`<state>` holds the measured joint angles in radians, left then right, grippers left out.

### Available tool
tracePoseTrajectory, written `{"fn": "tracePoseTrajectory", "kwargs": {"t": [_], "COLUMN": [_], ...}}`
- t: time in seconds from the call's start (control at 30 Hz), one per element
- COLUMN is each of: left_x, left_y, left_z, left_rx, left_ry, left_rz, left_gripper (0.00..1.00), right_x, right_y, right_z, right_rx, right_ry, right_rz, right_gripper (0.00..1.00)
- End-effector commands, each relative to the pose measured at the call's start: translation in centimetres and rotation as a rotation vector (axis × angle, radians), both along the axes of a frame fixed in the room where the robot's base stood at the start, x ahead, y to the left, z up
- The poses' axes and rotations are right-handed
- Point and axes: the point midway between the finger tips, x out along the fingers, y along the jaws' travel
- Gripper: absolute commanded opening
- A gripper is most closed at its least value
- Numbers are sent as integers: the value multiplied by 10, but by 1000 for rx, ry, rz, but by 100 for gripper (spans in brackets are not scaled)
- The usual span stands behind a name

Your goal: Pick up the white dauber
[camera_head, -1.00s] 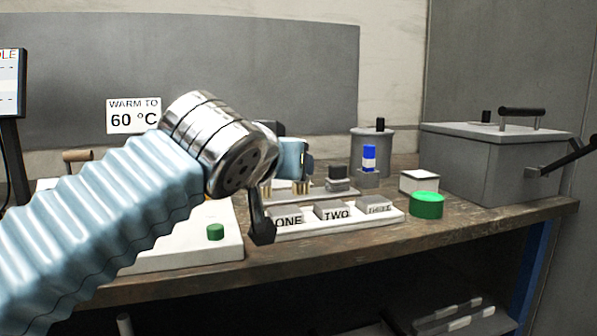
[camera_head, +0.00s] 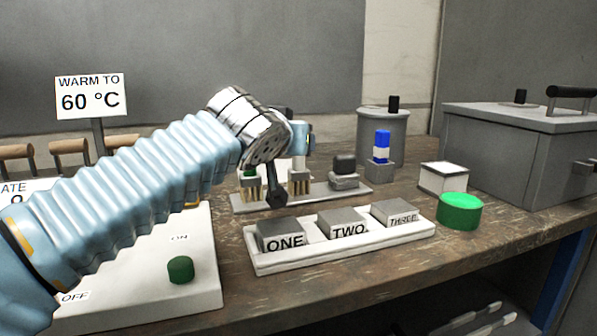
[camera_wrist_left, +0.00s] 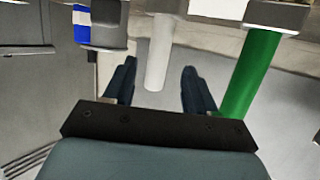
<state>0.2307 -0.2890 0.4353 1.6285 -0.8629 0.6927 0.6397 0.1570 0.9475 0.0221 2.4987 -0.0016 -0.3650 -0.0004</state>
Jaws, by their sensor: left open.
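The white dauber (camera_wrist_left: 159,48) shows in the left wrist view as a white handle whose end lies between my open fingers in the picture, apart from both. In the head view, the white dauber (camera_head: 299,182) stands upright on a grey holder, bristles down, its upper part mostly hidden by my gripper. My left gripper (camera_wrist_left: 157,70) is open and empty; in the head view the left gripper (camera_head: 284,172) is over the holder, one dark finger in front. A green dauber (camera_wrist_left: 250,75) is beside the right finger in the wrist view. My right gripper is not in view.
A tray with blocks ONE, TWO and THREE (camera_head: 345,250) lies in front of the holder (camera_head: 330,195). The blue-and-white bottle (camera_head: 382,150) stands to the right. A green round pad (camera_head: 459,211) and white box (camera_head: 443,178) are further right. A white hotplate (camera_head: 130,290) is at left.

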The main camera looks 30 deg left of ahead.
Motion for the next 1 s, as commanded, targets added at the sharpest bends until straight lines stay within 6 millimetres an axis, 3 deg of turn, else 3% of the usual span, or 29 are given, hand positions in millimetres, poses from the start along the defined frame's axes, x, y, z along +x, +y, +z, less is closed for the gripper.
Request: {"fn": "tracePoseTrajectory", "kwargs": {"t": [0.4, 0.7, 1.0], "left_x": [49, 54, 54], "left_y": [11, 12, 12], "left_z": [-16, -19, -18], "left_rx": [1, 0, 1], "left_ry": [1, -1, -1], "left_rz": [0, 0, 0], "left_gripper": [56, 56, 10], "right_x": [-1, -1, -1], "right_y": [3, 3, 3], "right_z": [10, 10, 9], "right_rx": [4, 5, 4], "right_ry": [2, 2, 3], "right_rz": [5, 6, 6], "right_gripper": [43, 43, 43]}}
